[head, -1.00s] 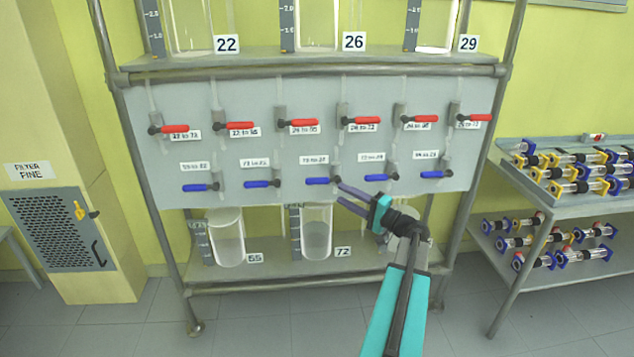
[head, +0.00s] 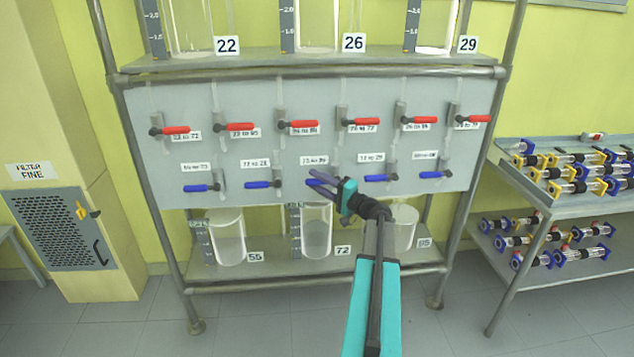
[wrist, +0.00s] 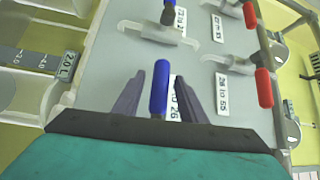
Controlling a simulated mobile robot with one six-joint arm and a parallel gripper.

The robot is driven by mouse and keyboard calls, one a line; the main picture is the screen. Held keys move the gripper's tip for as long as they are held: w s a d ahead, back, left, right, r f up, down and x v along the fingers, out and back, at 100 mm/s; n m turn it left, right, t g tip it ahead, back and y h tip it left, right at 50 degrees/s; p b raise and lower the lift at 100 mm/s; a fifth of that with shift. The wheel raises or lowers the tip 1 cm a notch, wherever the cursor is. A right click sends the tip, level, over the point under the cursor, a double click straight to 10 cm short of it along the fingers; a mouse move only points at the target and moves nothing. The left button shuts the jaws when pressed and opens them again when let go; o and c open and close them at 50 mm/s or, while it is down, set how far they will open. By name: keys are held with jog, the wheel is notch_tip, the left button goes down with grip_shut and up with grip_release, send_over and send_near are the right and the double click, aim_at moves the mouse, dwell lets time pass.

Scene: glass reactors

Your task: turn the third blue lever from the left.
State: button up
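A row of several blue levers runs along the lower part of the grey panel (head: 230,105). The third blue lever from the left (head: 316,182) points left and is partly hidden by my gripper (head: 322,180). In the wrist view this blue lever (wrist: 159,95) stands between the two fingers of my gripper (wrist: 160,100). The fingers are open, with a small gap to the lever on each side. The first (head: 196,188), second (head: 258,184) and fourth (head: 377,178) blue levers also point left, clear of my gripper.
Red levers (head: 298,124) line the panel above the blue ones, with white labels close by. Glass vessels (head: 317,232) stand on the shelf below. A side rack (head: 540,200) with small glass parts stands at the right.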

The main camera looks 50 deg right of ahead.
grip_shut()
jog(key=shift+a, duration=0.3)
jog(key=shift+w+d, duration=0.1)
jog(key=shift+d, duration=0.1)
jog(key=shift+a, duration=0.1)
jog(key=shift+w+f, duration=0.1)
